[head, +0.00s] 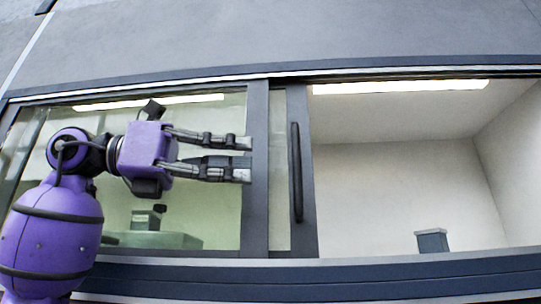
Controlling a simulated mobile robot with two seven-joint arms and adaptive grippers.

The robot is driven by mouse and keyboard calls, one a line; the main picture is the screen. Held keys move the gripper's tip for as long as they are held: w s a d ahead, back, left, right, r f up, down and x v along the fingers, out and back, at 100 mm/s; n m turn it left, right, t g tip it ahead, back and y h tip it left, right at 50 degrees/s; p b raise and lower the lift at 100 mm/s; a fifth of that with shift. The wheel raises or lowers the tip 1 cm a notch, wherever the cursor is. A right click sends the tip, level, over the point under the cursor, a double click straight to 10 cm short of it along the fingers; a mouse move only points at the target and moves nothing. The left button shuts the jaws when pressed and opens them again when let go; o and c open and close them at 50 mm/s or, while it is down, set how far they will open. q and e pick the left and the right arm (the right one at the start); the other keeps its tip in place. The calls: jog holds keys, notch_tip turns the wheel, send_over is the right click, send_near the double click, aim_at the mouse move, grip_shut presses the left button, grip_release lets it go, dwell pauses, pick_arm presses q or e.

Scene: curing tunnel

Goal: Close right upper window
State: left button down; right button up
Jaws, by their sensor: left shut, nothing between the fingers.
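The right upper window's sliding pane has a dark grey upright stile (307,230) with a long black vertical bar handle (296,172). The stile stands just right of the middle, with a narrow strip of glass to its left. Right of it the opening is clear and the window stands wide open. My left gripper (244,159) is in front of the left glass, pointing right. Its fingertips are at the fixed centre post (257,220), left of the handle and apart from it. My right gripper is not in view.
The left pane (222,225) is greenish glass behind my arm. A dark sill rail (400,271) runs below and a top rail (400,70) above. Inside the opening, a small grey box-like object (432,241) shows low down. The space right of the handle is free.

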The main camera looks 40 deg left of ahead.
aim_at(295, 164)
pick_arm(q)
jog(key=p+x, duration=0.1)
jog(key=x, duration=0.4)
jog(key=shift+r, duration=0.1)
jog(key=shift+w+d, duration=0.25)
jog(key=shift+w, duration=0.15)
